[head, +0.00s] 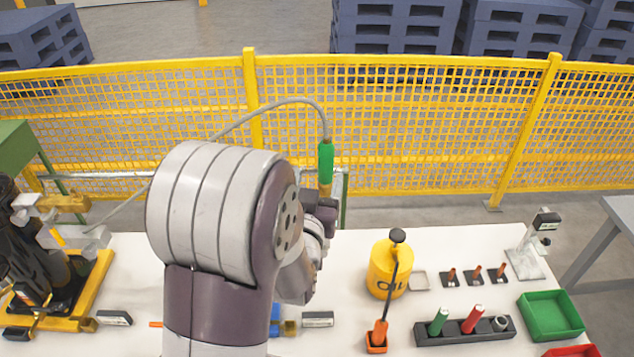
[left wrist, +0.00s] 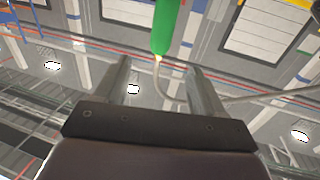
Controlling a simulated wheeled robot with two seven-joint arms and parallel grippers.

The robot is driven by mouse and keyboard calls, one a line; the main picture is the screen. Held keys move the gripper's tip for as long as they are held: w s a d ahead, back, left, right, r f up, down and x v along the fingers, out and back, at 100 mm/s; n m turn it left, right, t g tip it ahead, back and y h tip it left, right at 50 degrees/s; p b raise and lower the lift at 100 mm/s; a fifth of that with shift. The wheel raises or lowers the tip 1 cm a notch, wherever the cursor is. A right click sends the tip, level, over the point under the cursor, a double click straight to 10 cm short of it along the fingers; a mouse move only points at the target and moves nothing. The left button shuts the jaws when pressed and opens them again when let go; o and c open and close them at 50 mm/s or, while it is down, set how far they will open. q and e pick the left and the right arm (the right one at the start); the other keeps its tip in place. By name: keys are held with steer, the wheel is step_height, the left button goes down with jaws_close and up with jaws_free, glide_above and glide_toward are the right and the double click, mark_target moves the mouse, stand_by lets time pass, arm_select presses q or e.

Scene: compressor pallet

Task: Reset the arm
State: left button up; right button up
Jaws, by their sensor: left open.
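My left arm fills the middle of the head view, with its dark left gripper (head: 322,205) partly hidden behind the forearm. In the left wrist view the left gripper (left wrist: 160,64) has two grey fingers spread apart, with the jaws open. A green handle (head: 326,162) on a grey hose stands just above the gripper in the head view. The green handle (left wrist: 163,25) also shows beyond the fingertips in the left wrist view, and I cannot tell whether it touches them. My right gripper is not in view.
The white table holds a yellow oil can (head: 388,270), a dark rack (head: 465,331) with green and red pieces, and a green tray (head: 551,315). A compressor on a yellow base (head: 92,300) stands at left. A yellow mesh fence (head: 420,130) runs behind.

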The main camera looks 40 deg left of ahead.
arm_select(q)
steer(key=s+d+f+m+g+h, duration=0.1)
steer(key=d+f+g+h, duration=0.1)
steer(key=f+g+h, duration=0.3)
steer(key=s+d+f+g, duration=0.2)
steer(key=f, duration=0.6)
steer(key=s+d+f+m+g+h+b, duration=0.1)
steer(key=s+d+m+g, duration=0.1)
steer(key=d, duration=0.4)
steer(key=s+d+f+m+g+h+b, duration=0.1)
steer(key=s+d+m+g+h, duration=0.1)
steer(key=d+g, duration=0.3)
steer(key=shift+s+d+f+m, duration=0.4)
steer(key=shift+s+d, duration=0.15)
steer(key=shift+d, duration=0.25)
